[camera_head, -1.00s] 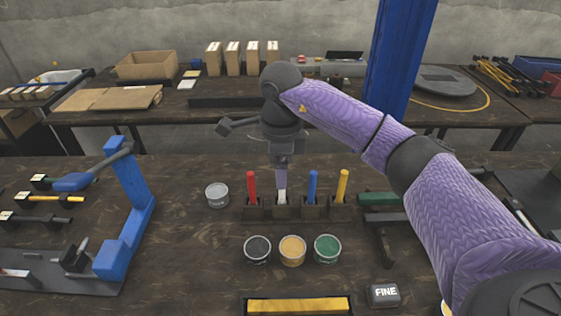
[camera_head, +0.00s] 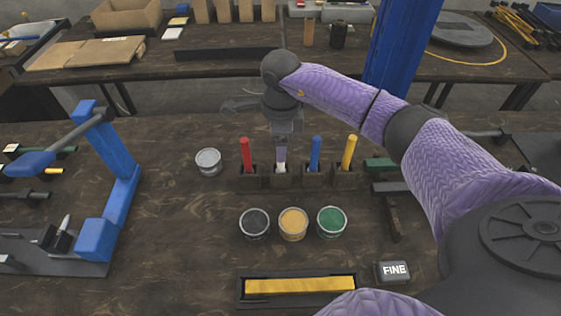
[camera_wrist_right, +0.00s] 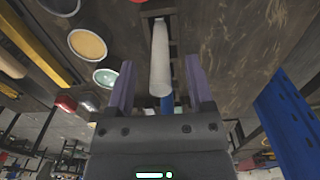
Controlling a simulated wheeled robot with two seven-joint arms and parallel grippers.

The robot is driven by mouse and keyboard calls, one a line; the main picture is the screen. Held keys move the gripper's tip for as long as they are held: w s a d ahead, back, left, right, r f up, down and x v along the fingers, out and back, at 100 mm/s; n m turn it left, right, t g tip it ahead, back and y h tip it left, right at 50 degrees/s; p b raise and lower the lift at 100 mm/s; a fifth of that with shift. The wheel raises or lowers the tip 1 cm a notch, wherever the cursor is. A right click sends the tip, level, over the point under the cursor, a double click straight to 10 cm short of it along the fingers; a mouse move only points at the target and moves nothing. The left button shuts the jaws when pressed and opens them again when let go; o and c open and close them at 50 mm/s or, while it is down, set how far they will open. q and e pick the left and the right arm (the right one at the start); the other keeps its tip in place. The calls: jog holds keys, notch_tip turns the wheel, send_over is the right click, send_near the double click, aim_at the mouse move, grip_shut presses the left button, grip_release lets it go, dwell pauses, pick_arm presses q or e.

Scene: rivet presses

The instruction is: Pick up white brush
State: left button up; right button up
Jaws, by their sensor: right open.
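The white brush (camera_head: 281,168) stands upright in the second slot from the left of a dark rack (camera_head: 252,183). In the head view only a small pale part of it shows below my right gripper (camera_head: 281,154). In the right wrist view the white brush (camera_wrist_right: 160,62) extends between the two purple fingers of my right gripper (camera_wrist_right: 161,85), with gaps on both sides. The right gripper is open and holds nothing. My left gripper is not in view.
A red brush (camera_head: 246,154), a blue brush (camera_head: 315,153) and a yellow brush (camera_head: 349,152) stand in the neighbouring slots. A grey can (camera_head: 208,161) is left of the rack. Several paint cans stand in front. A blue press (camera_head: 118,165) is at left.

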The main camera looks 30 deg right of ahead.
jog(key=shift+r, duration=0.1)
grip_shut()
